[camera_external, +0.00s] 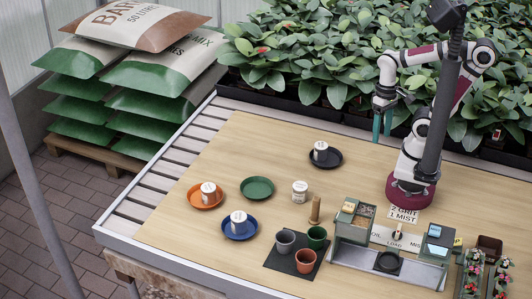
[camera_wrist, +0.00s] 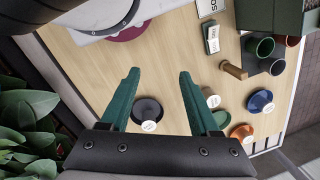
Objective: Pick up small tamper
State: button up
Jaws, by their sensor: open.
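The small tamper (camera_external: 315,210) is a light wooden peg-like piece. It stands upright on the wooden tabletop behind the grey and green pots. In the wrist view the tamper (camera_wrist: 233,70) shows at the right, beside the dark pot mat. My gripper (camera_external: 382,125) has green fingers and hangs above the far part of the table, well away from the tamper, up and to its right. In the wrist view my gripper (camera_wrist: 160,75) is open with nothing between its fingers.
Grey (camera_external: 285,241), green (camera_external: 317,237) and terracotta (camera_external: 305,261) pots stand on a dark mat. A white-labelled cup (camera_external: 300,191) stands left of the tamper. Orange, blue, green and black saucers (camera_external: 257,188) lie around. A green-grey bin station (camera_external: 352,222) stands right. Plants line the back.

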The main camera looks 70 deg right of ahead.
jog(key=w+a+f+n+t+h, duration=0.3)
jog(key=f+n+t+h, duration=0.15)
jog(key=n, duration=0.85)
jog(key=w+a+f+n+t+h, duration=0.35)
jog(key=n+h, duration=0.25)
jog(key=n, duration=0.6)
jog(key=s+a+f+n+t+y, duration=0.1)
jog(key=a+f+n+t+y, duration=0.1)
jog(key=a+n+y, duration=0.1)
jog(key=s+a+f+n+t+y, duration=0.2)
jog(key=a+n+y, duration=0.1)
jog(key=a+n, duration=0.3)
jog(key=s+a+f+n+t+y, duration=0.1)
jog(key=a+f+n+t+y, duration=0.1)
jog(key=a+n, duration=0.3)
jog(key=shift+s+f+n+y, duration=0.15)
jog(key=shift+n+y, duration=0.1)
jog(key=shift+n, duration=0.25)
jog(key=shift+f+n+y, duration=0.15)
jog(key=shift+n+y, duration=0.05)
jog(key=shift+n, duration=0.3)
send_near(306, 219)
jog(key=w+r, duration=0.1)
jog(key=w, duration=0.1)
jog(key=w+r, duration=0.1)
jog(key=shift+w+r, duration=0.1)
jog(key=shift+w, duration=0.3)
jog(key=x, duration=0.6)
jog(key=shift+f, duration=0.3)
grip_shut()
